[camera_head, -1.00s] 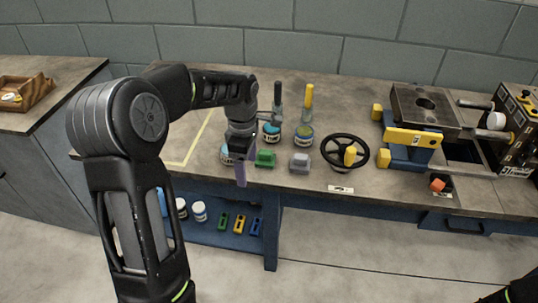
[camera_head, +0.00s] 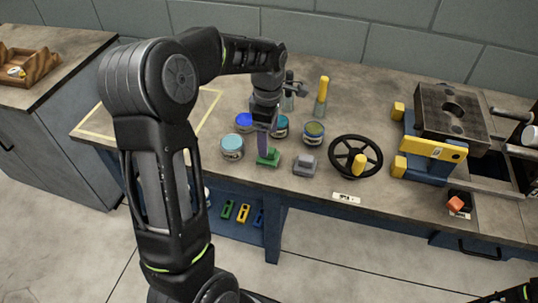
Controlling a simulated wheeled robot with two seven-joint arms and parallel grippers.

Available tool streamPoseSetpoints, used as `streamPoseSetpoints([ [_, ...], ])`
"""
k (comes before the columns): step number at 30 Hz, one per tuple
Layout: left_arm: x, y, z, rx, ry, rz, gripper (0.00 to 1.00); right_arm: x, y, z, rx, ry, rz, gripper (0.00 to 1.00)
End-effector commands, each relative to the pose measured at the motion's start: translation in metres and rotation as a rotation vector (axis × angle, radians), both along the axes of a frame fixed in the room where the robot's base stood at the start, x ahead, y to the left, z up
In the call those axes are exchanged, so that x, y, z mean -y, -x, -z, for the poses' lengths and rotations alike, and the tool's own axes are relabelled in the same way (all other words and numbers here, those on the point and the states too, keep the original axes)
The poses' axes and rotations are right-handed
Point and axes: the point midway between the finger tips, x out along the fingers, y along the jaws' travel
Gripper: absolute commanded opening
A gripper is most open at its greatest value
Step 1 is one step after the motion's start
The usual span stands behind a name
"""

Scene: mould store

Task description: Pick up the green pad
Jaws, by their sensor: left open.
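The green pad (camera_head: 270,160) lies on the workbench near its front edge, left of a similar grey pad (camera_head: 304,165). My left gripper (camera_head: 263,147) points down over the green pad, its purple-grey finger covering part of the pad's upper left. It is open. Only one finger shows clearly, and I cannot tell whether it touches the pad. A dark piece of my right arm shows in the bottom right corner, without its gripper.
Several paint tins (camera_head: 232,147) stand close to the left and behind. A black handwheel (camera_head: 355,156) and a blue-yellow vise (camera_head: 431,152) are to the right. A yellow-handled tool (camera_head: 322,95) stands behind. The outlined area (camera_head: 208,106) at left looks partly clear.

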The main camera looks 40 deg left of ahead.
Motion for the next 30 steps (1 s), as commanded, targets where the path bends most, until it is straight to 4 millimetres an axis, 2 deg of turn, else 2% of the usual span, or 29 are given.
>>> streamPoseSetpoints([
  [4,0.000,0.001,0.016,-0.003,0.001,0.000,0.76,0.000,0.000,0.000,0.000,0.000,0.000,0.36],
  [16,0.000,0.000,0.022,-0.002,0.001,0.000,0.76,0.000,0.000,0.000,0.000,0.000,0.000,0.36],
  [24,0.000,0.000,0.060,-0.005,0.001,0.000,0.76,0.000,0.000,-0.003,0.000,0.000,0.000,0.36],
  [30,0.000,-0.001,0.069,-0.001,0.000,0.000,0.76,0.000,0.000,-0.003,0.000,0.000,0.000,0.36],
])
